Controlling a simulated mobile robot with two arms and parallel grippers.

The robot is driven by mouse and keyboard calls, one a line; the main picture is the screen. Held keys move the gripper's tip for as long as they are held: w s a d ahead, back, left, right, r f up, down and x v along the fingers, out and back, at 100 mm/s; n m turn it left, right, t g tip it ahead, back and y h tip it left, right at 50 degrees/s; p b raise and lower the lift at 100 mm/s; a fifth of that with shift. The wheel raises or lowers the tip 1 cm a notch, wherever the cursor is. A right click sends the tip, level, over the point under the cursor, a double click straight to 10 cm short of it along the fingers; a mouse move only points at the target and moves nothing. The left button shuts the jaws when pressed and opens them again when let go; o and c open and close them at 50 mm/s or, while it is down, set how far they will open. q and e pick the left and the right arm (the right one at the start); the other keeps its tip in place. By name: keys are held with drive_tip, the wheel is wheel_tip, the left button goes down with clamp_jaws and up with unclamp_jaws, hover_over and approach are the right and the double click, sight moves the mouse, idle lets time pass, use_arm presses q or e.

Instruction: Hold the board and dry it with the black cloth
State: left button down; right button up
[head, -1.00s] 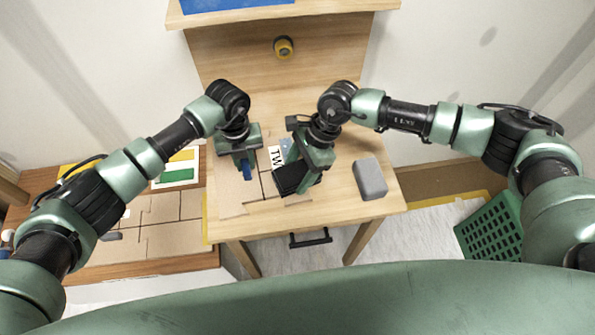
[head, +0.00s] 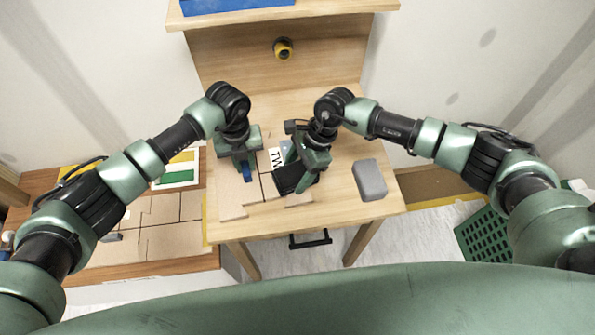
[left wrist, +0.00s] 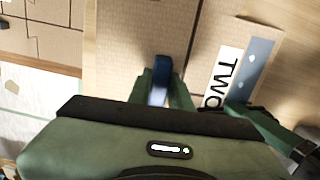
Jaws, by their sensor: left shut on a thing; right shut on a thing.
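The tan board (head: 232,200) with dark lines lies flat on the wooden table; it also fills the middle of the left wrist view (left wrist: 125,45). My left gripper (head: 247,173) is over the board, its fingers shut on a small dark blue piece (left wrist: 161,72) that stands at the board's surface. I cannot tell whether this piece is part of the board. My right gripper (head: 306,174) is shut on the black cloth (head: 287,181), which lies over the right part of the board and hides some of it. A white label with black letters (head: 275,158) shows beside the cloth.
A grey block (head: 369,180) lies on the table's right side. A yellow-and-dark roll (head: 283,47) is at the table's back. A lower wooden surface with tan panels (head: 160,243) is at left. A green crate (head: 485,235) stands on the floor at right.

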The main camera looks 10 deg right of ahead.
sight(283, 150)
drive_tip(key=w, duration=0.8)
drive_tip(key=w+a, duration=0.1)
drive_tip(key=w, duration=0.3)
drive_tip(key=shift+w+a+f, duration=0.1)
drive_tip(key=shift+w+f, duration=0.1)
drive_tip(key=shift+w, duration=0.4)
drive_tip(key=shift+w+r, duration=0.15)
drive_tip(key=shift+w, duration=0.1)
drive_tip(key=shift+s+f, duration=0.2)
drive_tip(key=shift+s, duration=0.7)
drive_tip(key=shift+s+d, duration=0.2)
drive_tip(key=shift+s, duration=0.45)
drive_tip(key=s, duration=0.8)
drive_tip(key=s+d, duration=0.1)
drive_tip(key=s, duration=0.4)
drive_tip(key=r, duration=0.8)
drive_tip(key=shift+w+r, duration=0.25)
drive_tip(key=shift+r, duration=0.05)
